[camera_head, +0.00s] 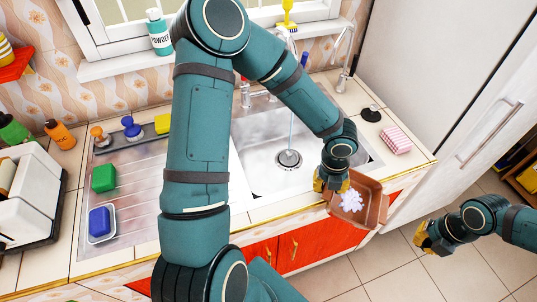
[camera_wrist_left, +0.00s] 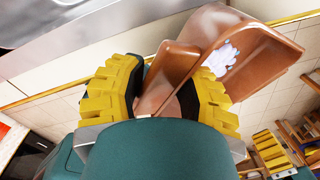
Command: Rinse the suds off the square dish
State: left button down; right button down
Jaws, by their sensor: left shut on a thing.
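The square dish (camera_head: 372,190) is brown and tilted, with white suds (camera_head: 352,200) on its inner face. My left gripper (camera_head: 332,180) is shut on the dish's wall and holds it at the counter's front edge, right of the basin. In the left wrist view, the yellow fingers of my left gripper (camera_wrist_left: 160,95) pinch the dish (camera_wrist_left: 265,60), and the suds (camera_wrist_left: 222,58) show inside. A thin stream of water (camera_head: 291,115) falls into the sink basin (camera_head: 262,155) near the drain. My right gripper (camera_head: 432,238) is away from the dish, over the floor; its opening is unclear.
A pink-checked block (camera_head: 396,140) and a black stopper (camera_head: 371,114) lie on the counter right of the basin. The drainboard (camera_head: 135,185) holds a green block (camera_head: 103,178) and a blue one (camera_head: 100,221). A white refrigerator (camera_head: 440,70) stands at the right.

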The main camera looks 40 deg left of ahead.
pick_arm(q)
jog(key=s+a+r+n+t+y+p, duration=0.1)
jog(key=s+a+r+n, duration=0.4)
jog(key=a+n, duration=0.2)
jog(key=s+a+r+n+p, duration=0.2)
jog(key=s+a+r+n, duration=0.25)
jog(key=a+n, duration=0.25)
jog(key=w+a+f+p, duration=0.3)
jog(key=w+a, duration=0.4)
jog(key=w, duration=0.4)
jog(key=shift+w+f+p, duration=0.15)
jog(key=shift+p, duration=0.25)
jog(key=shift+w+d, duration=0.1)
dwell(0.5)
jog(key=shift+w+d, duration=0.25)
jog(key=shift+d, duration=0.15)
jog(key=shift+s+a+n+t, duration=0.1)
jog(key=shift+a+n+t, duration=0.05)
jog(key=shift+n+t, duration=0.15)
jog(key=shift+s+a, duration=0.25)
jog(key=shift+a, duration=0.15)
